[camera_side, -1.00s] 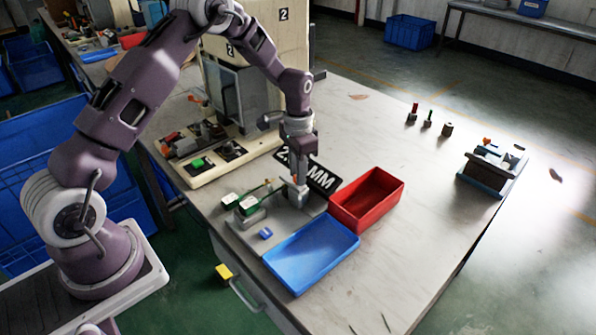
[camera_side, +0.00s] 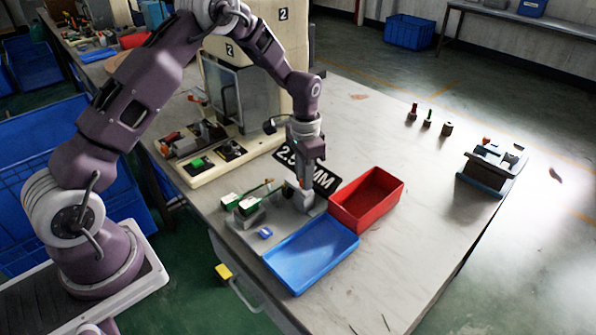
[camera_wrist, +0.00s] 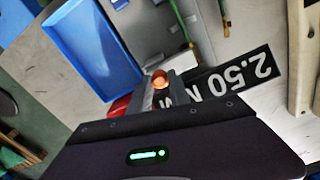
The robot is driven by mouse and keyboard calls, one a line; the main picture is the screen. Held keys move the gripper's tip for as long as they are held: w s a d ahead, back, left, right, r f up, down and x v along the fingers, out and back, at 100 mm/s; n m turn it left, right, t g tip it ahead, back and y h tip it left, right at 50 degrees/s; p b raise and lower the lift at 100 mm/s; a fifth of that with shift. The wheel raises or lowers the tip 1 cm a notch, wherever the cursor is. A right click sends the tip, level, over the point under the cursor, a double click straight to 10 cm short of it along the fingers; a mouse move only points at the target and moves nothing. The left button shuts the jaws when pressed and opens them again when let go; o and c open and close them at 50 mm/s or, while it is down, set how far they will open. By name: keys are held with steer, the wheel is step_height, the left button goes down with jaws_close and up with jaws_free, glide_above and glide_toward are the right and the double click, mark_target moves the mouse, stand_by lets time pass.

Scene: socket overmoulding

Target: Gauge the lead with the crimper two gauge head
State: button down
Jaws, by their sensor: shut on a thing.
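My gripper (camera_side: 305,203) points down at the right end of a grey fixture plate (camera_side: 262,237), beside the red bin. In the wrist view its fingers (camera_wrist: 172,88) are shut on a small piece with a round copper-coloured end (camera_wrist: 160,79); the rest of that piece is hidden. The lead, with green-and-white blocks (camera_side: 248,205) and a thin green cable (camera_side: 262,187), sits on the left part of the plate. Green cable (camera_wrist: 179,15) also shows in the wrist view. I cannot tell whether the held piece touches the lead. The crimper two station (camera_side: 245,95) stands behind, marked 2.
A blue tray (camera_side: 312,257) and a red bin (camera_side: 367,198) stand close by. A black 2.50 MM plate (camera_side: 325,178) lies behind my gripper. Several small heads (camera_side: 427,119) stand further right, near a dark block fixture (camera_side: 491,168). The right table is mostly clear.

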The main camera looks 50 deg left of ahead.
steer(key=shift+d, duration=1.2)
steer(key=c, duration=1.2)
jaws_free()
step_height(320, 180, up, 7)
steer(key=shift+r, duration=0.15)
